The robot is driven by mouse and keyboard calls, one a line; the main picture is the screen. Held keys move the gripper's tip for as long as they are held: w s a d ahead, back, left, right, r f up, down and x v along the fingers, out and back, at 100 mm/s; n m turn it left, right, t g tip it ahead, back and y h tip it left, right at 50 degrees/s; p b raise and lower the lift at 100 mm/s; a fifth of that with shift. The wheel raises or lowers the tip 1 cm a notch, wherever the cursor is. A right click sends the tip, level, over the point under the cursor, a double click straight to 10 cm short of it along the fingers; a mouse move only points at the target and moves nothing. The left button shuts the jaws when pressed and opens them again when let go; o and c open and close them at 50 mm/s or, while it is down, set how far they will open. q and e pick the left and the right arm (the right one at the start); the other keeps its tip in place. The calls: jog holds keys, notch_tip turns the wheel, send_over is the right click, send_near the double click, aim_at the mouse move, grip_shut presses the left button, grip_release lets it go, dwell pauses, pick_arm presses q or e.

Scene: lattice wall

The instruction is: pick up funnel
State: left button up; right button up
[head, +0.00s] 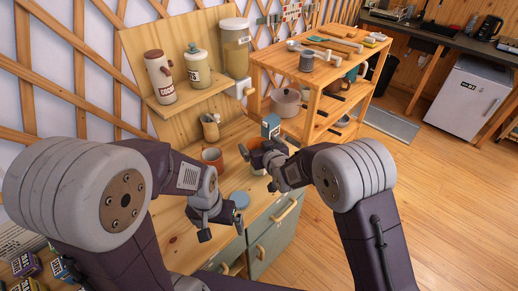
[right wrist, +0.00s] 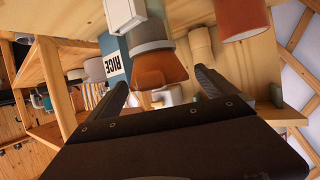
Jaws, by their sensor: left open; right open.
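An orange piece with a flared mouth, which looks like the funnel (right wrist: 160,72), shows in the right wrist view above a grey collar and pale body. Whether these are one thing or the funnel sits in a jar, I cannot tell. In the head view its orange top (head: 256,142) shows just behind my right gripper (head: 258,168), and the rest is mostly hidden. My right gripper's fingers (right wrist: 162,84) are open, one to each side of the orange piece in the picture; contact is not clear. My left gripper (head: 222,228) is open and empty over the counter's front.
A blue rice box (right wrist: 116,58) stands close beside the funnel. A terracotta mug (head: 212,158) is to its left on the counter (head: 172,232). A wall shelf (head: 196,92) with canisters is above. A wooden rack (head: 300,72) with a pot stands behind right.

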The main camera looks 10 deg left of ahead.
jog(key=shift+w+a+f, duration=0.3)
jog(key=shift+w+a, duration=0.05)
jog(key=shift+w, duration=0.15)
jog(key=shift+s+d+r, duration=0.1)
jog(key=shift+s, duration=0.05)
jog(key=c, duration=1.4)
notch_tip(320, 180, up, 10)
jog(key=shift+b, duration=0.3)
jog(key=shift+c, duration=0.2)
